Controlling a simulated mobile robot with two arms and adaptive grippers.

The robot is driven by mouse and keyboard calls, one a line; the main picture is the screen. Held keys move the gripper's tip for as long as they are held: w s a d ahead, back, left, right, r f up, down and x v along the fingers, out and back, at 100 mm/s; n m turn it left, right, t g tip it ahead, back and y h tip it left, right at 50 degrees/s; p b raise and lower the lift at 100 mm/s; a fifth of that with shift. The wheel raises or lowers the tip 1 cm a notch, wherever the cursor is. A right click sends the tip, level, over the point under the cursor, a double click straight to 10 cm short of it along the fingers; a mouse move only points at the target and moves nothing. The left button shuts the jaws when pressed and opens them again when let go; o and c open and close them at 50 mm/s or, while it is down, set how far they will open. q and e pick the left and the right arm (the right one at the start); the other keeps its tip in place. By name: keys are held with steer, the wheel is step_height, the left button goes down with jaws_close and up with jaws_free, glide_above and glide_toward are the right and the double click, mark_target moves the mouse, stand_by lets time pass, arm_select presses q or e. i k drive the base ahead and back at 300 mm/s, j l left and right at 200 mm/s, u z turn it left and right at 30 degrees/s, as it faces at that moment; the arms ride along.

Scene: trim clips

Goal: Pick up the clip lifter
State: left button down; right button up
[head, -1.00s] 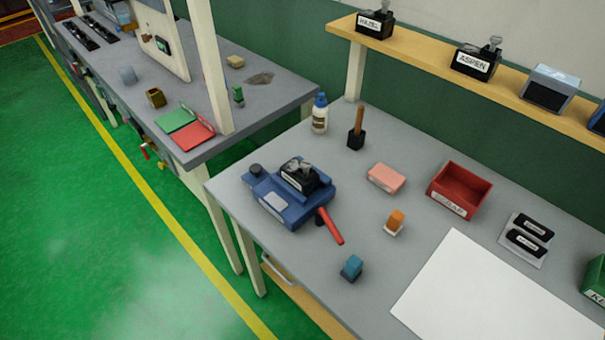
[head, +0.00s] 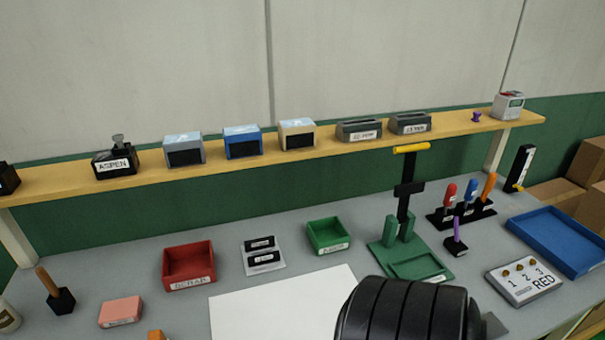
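No label in the head view names the clip lifter, so I cannot tell for certain which tool it is. A tool with a purple handle (head: 458,232) stands upright in a small black block on the table. Behind it, a black rack (head: 462,215) holds upright tools with a red handle (head: 449,194), a blue handle (head: 470,190) and an orange handle (head: 489,186). A wooden-handled tool (head: 47,281) stands in a black block at the far left. Neither of my grippers shows.
A green press-like stand (head: 418,268) is left of the purple-handled tool. A blue tray (head: 560,240) and a numbered RED board (head: 524,280) are to its right. Red (head: 188,266) and green bins (head: 328,237) sit left. A black ribbed part of my arm hides the front middle.

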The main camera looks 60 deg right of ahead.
mark_target(492, 178)
steer(key=z, duration=3.15)
steer(key=i+l, duration=0.15)
steer(key=l, duration=0.15)
